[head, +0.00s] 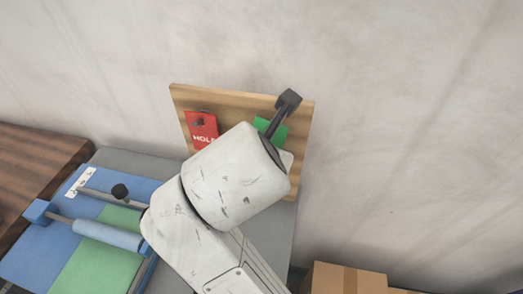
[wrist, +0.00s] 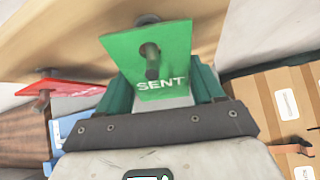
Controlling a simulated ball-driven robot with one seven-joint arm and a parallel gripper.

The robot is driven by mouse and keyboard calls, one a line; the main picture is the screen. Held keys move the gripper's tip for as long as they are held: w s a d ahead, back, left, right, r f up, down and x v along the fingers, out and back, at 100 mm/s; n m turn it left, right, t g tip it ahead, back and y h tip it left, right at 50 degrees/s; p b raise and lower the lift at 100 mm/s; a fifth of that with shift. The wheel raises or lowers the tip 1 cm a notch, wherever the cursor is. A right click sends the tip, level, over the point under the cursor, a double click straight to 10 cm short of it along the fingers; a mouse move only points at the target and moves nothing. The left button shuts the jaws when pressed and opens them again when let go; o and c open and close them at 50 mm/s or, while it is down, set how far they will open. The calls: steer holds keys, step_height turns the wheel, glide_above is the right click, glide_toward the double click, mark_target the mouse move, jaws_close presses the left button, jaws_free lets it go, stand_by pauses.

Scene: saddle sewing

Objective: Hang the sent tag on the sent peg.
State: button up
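The green SENT tag (wrist: 175,48) is large in the wrist view, with a round hole near its middle. A grey-brown peg (wrist: 152,66) pokes out through that hole. In the head view the green tag (head: 268,127) shows only in part, behind my arm, at the right of the wooden board. My gripper (wrist: 165,75) has its teal fingers spread, one on each side of the tag's lower part. Whether the fingers touch the tag's edges is hard to tell.
The wooden board (head: 237,102) leans by the wall. A red HOLD tag (head: 201,130) hangs from a peg at its left. A blue and green device with a roller (head: 108,235) is on the grey table. Cardboard boxes (head: 345,278) stand lower right.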

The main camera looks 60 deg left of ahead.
steer(key=o, duration=0.5)
steer(key=shift+o, duration=0.2)
steer(key=p+v, duration=0.1)
steer(key=v, duration=0.9)
steer(key=shift+s+d+r, duration=0.2)
steer(key=shift+d+r, duration=0.05)
